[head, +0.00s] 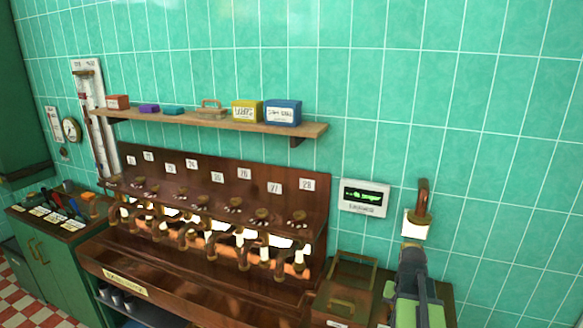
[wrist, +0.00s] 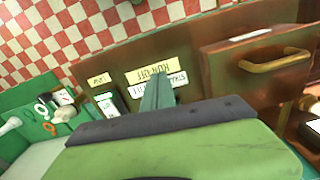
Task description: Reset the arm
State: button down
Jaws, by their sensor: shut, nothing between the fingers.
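My arm rises at the lower right of the head view, with my gripper (head: 411,256) in front of the tiled wall. In the wrist view my gripper (wrist: 157,94) shows as narrow grey-green fingers together, with nothing held between them. It is seen in front of a brown wooden panel with cream labels (wrist: 150,70). Whether the fingertips touch the panel cannot be told. A large green part of my own body fills the bottom of the wrist view.
A brown rack of numbered copper taps (head: 215,205) stands left of my arm, below a wooden shelf (head: 215,122) with small boxes. A copper lever (head: 423,197) and a display (head: 364,197) are on the wall. A brass-handled wooden box (wrist: 255,60) is close at right.

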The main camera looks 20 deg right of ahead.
jog(key=w+a+n, duration=0.2)
jog(key=a+n, duration=0.2)
jog(key=a, duration=1.1)
jog(key=w+a+n, duration=0.2)
jog(key=a+n, duration=0.2)
jog(key=a, duration=1.2)
jog(key=shift+a+f+b, duration=0.15)
jog(key=shift+f+b, duration=0.15)
jog(key=shift+f, duration=0.05)
jog(key=shift+w, duration=0.1)
